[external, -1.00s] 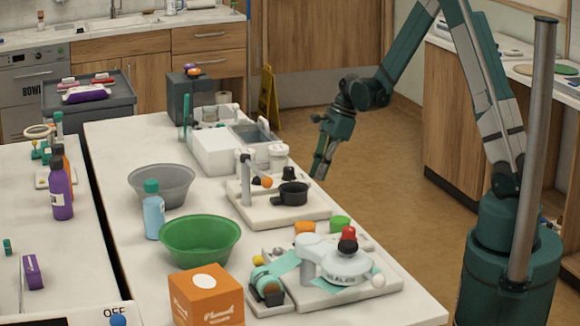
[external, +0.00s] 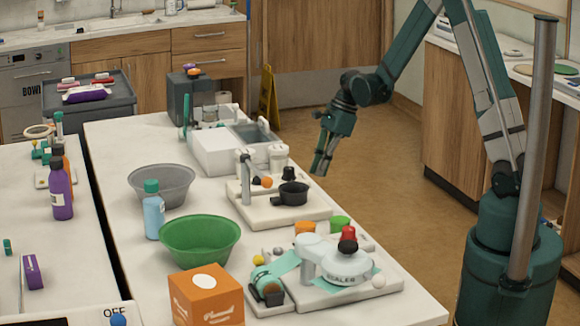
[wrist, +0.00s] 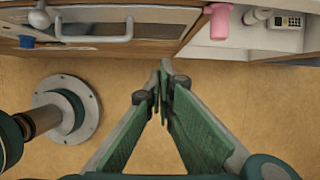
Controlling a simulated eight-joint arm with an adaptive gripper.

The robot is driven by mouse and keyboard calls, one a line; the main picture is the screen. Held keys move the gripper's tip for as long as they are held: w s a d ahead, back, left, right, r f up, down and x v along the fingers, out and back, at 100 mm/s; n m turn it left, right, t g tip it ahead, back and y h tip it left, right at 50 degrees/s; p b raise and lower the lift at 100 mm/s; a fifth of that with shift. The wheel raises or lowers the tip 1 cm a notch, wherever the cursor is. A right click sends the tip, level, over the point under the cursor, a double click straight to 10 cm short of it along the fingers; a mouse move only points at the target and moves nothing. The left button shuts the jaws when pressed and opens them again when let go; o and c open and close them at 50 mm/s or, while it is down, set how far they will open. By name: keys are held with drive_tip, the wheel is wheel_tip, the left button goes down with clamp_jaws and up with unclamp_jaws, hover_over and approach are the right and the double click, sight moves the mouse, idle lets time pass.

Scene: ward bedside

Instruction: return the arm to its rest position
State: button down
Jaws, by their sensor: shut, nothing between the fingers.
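My gripper (external: 320,170) hangs in the air beyond the right edge of the white table (external: 382,252), over the brown floor in the external view. It points down and holds nothing.
A yellow floor sign (external: 268,97) stands behind. A wooden cabinet (external: 452,118) is at right. Open floor lies between.

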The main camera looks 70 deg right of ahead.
drive_tip(key=s+a+r+n+h, duration=0.1)
drive_tip(key=s+a+r+n, duration=0.25)
drive_tip(key=a+r, duration=0.25)
drive_tip(key=s+a+r+n+t, duration=0.1)
drive_tip(key=s+a+r+n, duration=0.1)
drive_tip(key=a+r+n, duration=0.35)
drive_tip(key=s+a+r+n+h, duration=0.1)
drive_tip(key=s+a+r+n, duration=0.2)
drive_tip(key=a+r, duration=0.35)
drive_tip(key=s+a+r+n+t, duration=0.1)
drive_tip(key=s+a+r+n, duration=0.1)
drive_tip(key=s+a+n, duration=0.2)
drive_tip(key=s+a+r+n+t, duration=0.1)
drive_tip(key=s+a+r+n, duration=0.2)
drive_tip(key=s+n, duration=0.3)
drive_tip(key=s+a+r+n+t+h, duration=0.1)
drive_tip(key=s+a+n, duration=0.3)
drive_tip(key=s, duration=0.4)
drive_tip(key=shift+a+r+n, duration=0.4)
drive_tip(key=shift+a+r, duration=0.25)
drive_tip(key=shift+a, duration=0.2)
idle(3.5)
